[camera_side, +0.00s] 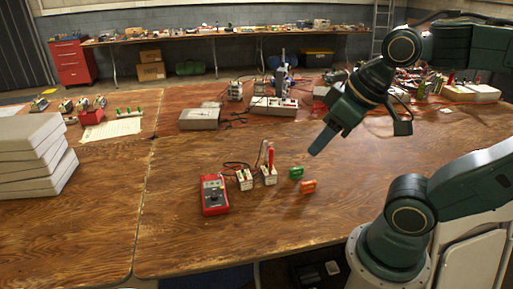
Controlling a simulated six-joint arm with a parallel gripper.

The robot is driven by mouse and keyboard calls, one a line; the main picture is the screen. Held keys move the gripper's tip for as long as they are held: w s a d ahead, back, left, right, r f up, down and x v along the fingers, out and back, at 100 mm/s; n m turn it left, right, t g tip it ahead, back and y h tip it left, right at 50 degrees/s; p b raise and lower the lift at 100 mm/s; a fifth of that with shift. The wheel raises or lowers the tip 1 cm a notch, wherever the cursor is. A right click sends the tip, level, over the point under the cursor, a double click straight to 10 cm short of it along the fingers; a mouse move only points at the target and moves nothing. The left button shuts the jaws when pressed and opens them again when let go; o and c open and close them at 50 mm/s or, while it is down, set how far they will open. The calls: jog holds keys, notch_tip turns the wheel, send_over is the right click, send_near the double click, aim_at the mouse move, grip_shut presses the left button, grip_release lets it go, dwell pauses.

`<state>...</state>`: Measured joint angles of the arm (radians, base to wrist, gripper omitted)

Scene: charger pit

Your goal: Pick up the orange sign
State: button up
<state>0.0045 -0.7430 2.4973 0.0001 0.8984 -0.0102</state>
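The orange sign (309,186) is a small block on the wooden table, near the middle of the view. A similar green block (296,172) sits just behind it and to its left. My gripper (318,147) points down and to the left, above and behind the orange sign, apart from it. Its fingers show as one narrow blue-grey shape, so I cannot tell whether they are apart or closed. I see nothing held at its tip.
A red multimeter (214,195) and small white blocks with a red probe (270,158) stand left of the signs. A grey box (200,118) and other equipment lie farther back. Grey stacked slabs (32,155) stand at the left. The table (240,250) is clear in front.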

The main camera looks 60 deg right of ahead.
jog(key=w, duration=0.1)
jog(key=n+g, duration=0.6)
jog(key=n, duration=0.4)
send_over(310, 182)
notch_tip(310, 182, down, 23)
jog(key=shift+w+d+r, duration=0.1)
jog(key=shift+f, duration=4.25)
